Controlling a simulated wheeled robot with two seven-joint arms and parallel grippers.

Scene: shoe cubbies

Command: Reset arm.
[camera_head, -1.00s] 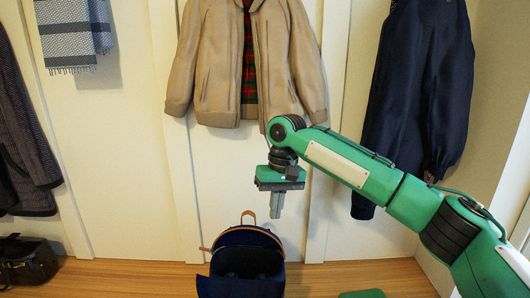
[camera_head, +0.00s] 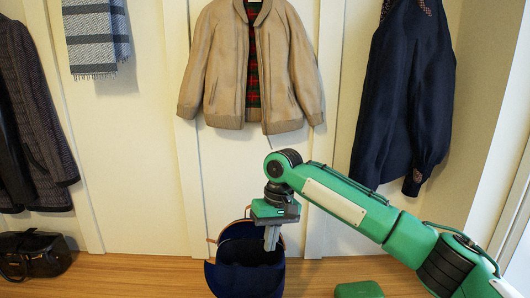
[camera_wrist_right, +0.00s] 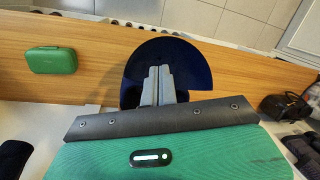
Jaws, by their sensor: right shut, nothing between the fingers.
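My right arm, green, comes in from the right in the head view. Its gripper (camera_head: 271,238) points down with its fingers together and holds nothing. It is in front of the upper part of a dark blue backpack (camera_head: 240,279) with orange-brown trim, which stands open on the wooden bench. In the right wrist view the shut fingers (camera_wrist_right: 158,82) show against the dark blue backpack (camera_wrist_right: 190,58). I cannot tell the exact gap between fingers and backpack. My left gripper is not in view.
A green case (camera_head: 358,289) lies on the wooden bench (camera_head: 135,275), right of the backpack. A black bag (camera_head: 33,254) sits at the far left. A tan jacket (camera_head: 224,75), a navy jacket (camera_head: 405,95), a dark coat (camera_head: 35,120) and a striped scarf (camera_head: 92,40) hang on the wall.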

